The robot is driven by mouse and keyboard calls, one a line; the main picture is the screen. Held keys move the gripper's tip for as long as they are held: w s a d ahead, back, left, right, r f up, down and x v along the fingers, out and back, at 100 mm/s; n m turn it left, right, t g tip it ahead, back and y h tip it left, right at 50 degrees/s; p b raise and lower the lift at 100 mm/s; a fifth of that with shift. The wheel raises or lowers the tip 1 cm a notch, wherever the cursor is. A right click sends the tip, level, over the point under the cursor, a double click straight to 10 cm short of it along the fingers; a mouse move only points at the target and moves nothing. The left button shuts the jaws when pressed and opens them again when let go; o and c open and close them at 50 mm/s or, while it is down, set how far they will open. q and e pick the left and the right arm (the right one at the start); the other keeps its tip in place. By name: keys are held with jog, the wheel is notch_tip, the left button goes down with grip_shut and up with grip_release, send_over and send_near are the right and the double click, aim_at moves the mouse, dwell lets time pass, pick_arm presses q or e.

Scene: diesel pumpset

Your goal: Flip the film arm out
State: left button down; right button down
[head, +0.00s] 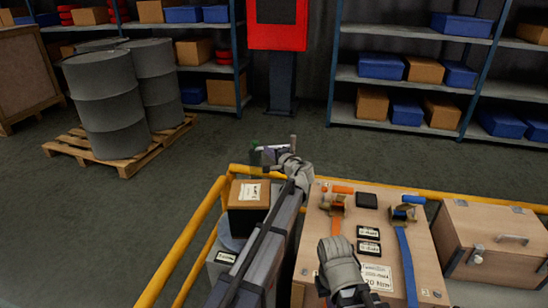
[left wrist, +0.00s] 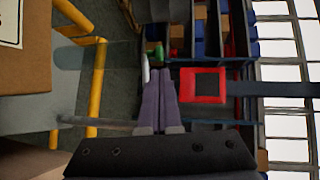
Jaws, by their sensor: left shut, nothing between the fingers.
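My left gripper (head: 268,158) is at the far end of the yellow-railed cart, with its dark purple fingers pointing left. In the left wrist view its fingers (left wrist: 157,83) are closed together with nothing between them. Just beyond the fingertips are a small green part (left wrist: 159,52) and a pale rod-like piece (left wrist: 145,68). In the head view the green part (head: 254,143) sits by a thin grey bar behind the gripper. I cannot tell which piece is the film arm; the gripper partly covers this spot. My right arm shows over the wooden board, but its fingers are not visible.
Yellow rails (head: 186,240) edge the cart. A brown box (head: 249,205) stands left of my left arm. The wooden board (head: 385,240) carries orange and blue straps and labels. A wooden chest (head: 495,245) stands right. Drums (head: 105,100), shelves and a red-framed panel (head: 278,40) are beyond open floor.

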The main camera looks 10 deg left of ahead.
aim_at(257, 143)
pick_arm(q)
jog(key=b+x, duration=0.1)
jog(key=x, duration=0.6)
jog(key=shift+w+a+m+t+h, duration=0.4)
jog(key=shift+a, duration=0.05)
jog(key=w+m+h, duration=0.1)
jog(key=w+a+t+h, duration=0.1)
jog(key=w, duration=0.1)
jog(key=shift+w+a+m, duration=0.15)
jog(key=shift+m, duration=0.25)
jog(key=shift+r, duration=0.2)
